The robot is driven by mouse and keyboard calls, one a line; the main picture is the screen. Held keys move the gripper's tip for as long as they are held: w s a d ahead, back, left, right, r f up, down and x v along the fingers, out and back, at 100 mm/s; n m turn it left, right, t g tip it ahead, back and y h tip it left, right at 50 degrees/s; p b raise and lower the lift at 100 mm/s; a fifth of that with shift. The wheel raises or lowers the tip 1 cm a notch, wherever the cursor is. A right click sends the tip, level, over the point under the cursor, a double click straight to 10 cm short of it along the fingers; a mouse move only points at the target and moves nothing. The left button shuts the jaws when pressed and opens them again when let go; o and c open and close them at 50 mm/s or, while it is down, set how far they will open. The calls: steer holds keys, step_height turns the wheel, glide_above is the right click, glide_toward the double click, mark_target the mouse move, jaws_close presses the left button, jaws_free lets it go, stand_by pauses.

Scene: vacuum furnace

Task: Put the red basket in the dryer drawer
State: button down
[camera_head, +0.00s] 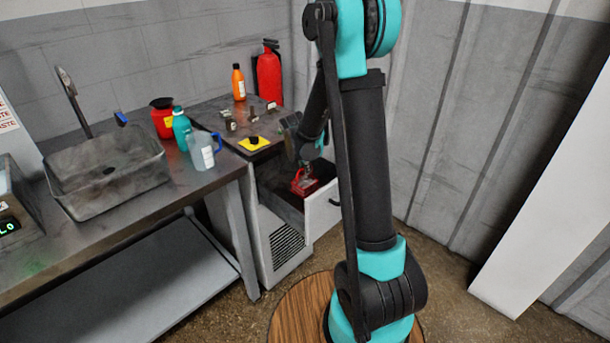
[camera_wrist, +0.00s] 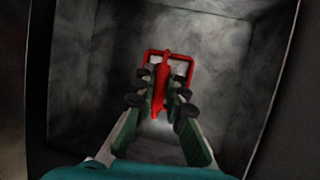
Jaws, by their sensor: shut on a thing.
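The red basket (camera_head: 304,183) shows in the head view at the open dryer drawer (camera_head: 322,211), below the worktop. In the wrist view the red basket (camera_wrist: 160,88) is between the two fingers of my gripper (camera_wrist: 163,100), which is shut on its red upright part. Dark grey drawer walls (camera_wrist: 225,75) surround the basket in the wrist view. The arm and the drawer's front wall hide part of the basket in the head view. I cannot tell whether the basket touches the drawer floor.
The worktop above the drawer holds a yellow item (camera_head: 254,143), several small blocks, an orange bottle (camera_head: 238,83) and a red extinguisher (camera_head: 269,75). A sink (camera_head: 105,175), a jug (camera_head: 201,151) and a teal bottle (camera_head: 181,129) stand left. Grey wall panels (camera_head: 465,120) stand right.

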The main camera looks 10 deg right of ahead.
mark_target(305, 181)
steer(key=shift+f, duration=1.6)
steer(key=shift+f, duration=0.1)
steer(key=c, duration=1.6)
jaws_free()
steer(key=v, duration=1.2)
